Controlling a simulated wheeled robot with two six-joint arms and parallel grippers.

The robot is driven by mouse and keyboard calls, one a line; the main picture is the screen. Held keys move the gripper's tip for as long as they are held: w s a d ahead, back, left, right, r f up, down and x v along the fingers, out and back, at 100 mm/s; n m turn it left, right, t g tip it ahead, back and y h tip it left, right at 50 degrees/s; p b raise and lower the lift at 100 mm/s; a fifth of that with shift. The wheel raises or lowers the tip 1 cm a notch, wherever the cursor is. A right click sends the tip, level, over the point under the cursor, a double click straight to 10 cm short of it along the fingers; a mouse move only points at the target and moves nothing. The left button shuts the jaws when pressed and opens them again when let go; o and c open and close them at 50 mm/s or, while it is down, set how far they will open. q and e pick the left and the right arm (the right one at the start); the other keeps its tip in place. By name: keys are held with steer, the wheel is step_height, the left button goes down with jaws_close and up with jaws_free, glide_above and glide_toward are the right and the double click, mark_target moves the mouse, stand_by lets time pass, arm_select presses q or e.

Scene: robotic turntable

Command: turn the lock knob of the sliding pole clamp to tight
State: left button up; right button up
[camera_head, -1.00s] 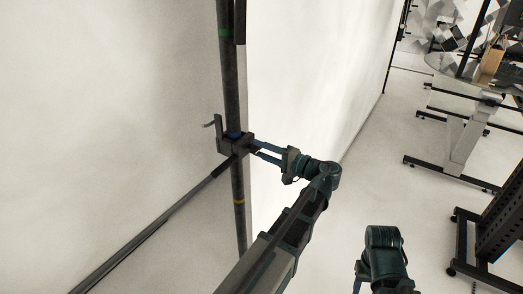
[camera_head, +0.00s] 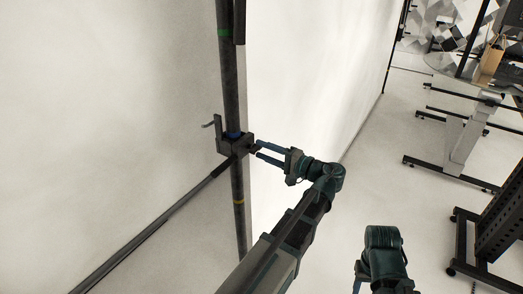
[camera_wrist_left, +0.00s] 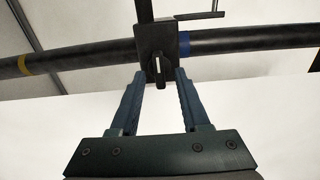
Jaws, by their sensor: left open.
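The sliding pole clamp (camera_head: 234,145) is a dark block around the upright dark pole (camera_head: 231,90), between green and yellow bands. Its lock knob (camera_wrist_left: 159,73) is a small dark bar with a white mark, standing lengthwise up the picture in the left wrist view. My left gripper (camera_head: 258,149) is open to the right of the clamp. In the left wrist view its fingertips (camera_wrist_left: 160,74) lie on either side of the knob with gaps, apart from it; the head view shows them just short of the clamp. My right gripper (camera_head: 357,284) is mostly cut off at the bottom edge.
A thin bent handle (camera_head: 211,124) sticks out on the clamp's left. A slanted dark bar (camera_head: 150,229) runs from the clamp to the lower left. A pale wall stands behind. Tables (camera_head: 465,135) and a dark rack (camera_head: 500,225) stand at right.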

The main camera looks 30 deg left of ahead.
arm_select(q)
steer(key=s+d, duration=0.1)
steer(key=d, duration=1.1)
steer(key=shift+d, duration=0.35)
steer(key=s+a+f+h, duration=0.1)
steer(key=s+f+h, duration=0.1)
steer(key=f+h, duration=0.3)
steer(key=s+a+f+g+h, duration=0.1)
steer(key=s+f+h, duration=0.2)
steer(key=f, duration=0.4)
steer(key=s+a+f+h, duration=0.1)
steer(key=s+f+h, duration=0.15)
steer(key=f, duration=0.35)
steer(key=s+d+f+m+h, duration=0.1)
steer(key=s+d+f+h, duration=0.1)
steer(key=d, duration=0.7)
steer(key=s+d+f+m+h, duration=0.1)
steer(key=s+d+h, duration=0.3)
steer(key=d, duration=0.5)
steer(key=shift+s+f+m, duration=0.4)
steer(key=shift+s+f, duration=0.05)
steer(key=shift+s, duration=0.65)
steer(key=shift+d, duration=0.25)
